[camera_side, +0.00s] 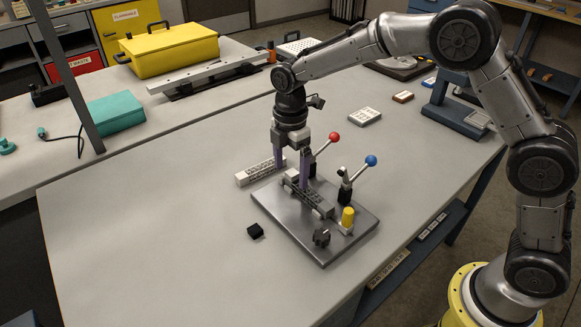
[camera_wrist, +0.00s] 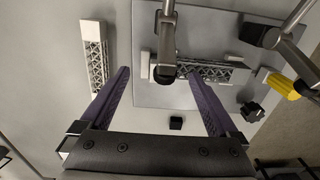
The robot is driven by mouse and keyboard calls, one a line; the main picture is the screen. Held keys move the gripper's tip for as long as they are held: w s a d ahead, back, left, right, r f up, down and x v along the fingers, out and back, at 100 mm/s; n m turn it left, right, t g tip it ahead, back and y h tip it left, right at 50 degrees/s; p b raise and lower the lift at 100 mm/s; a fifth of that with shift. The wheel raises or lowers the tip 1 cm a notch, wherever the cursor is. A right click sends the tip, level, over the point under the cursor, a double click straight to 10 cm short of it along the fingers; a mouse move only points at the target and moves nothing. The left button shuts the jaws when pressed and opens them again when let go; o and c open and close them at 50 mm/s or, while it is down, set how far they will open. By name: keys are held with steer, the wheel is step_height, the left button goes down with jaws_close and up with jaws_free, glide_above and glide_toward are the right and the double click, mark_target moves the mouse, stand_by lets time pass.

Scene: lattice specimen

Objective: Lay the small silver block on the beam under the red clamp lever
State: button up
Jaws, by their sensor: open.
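The red clamp lever (camera_side: 334,137) stands behind the beam; in the wrist view a clamp arm (camera_wrist: 167,40) with a dark tip reaches over the beam's left part. I cannot pick out the small silver block with certainty.
A pale lattice bar (camera_side: 254,175) lies left of the plate. The blue-knobbed lever (camera_side: 371,161), yellow cylinder (camera_side: 347,217) and dark knob (camera_side: 321,237) are on the plate. A small black block (camera_side: 255,231) lies in front. The table's left part is clear.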

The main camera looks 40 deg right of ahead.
mark_target(291, 173)
steer(key=shift+r, duration=0.15)
steer(key=shift+r, duration=2.35)
step_height(291, 173, up, 14)
steer(key=shift+f, duration=0.1)
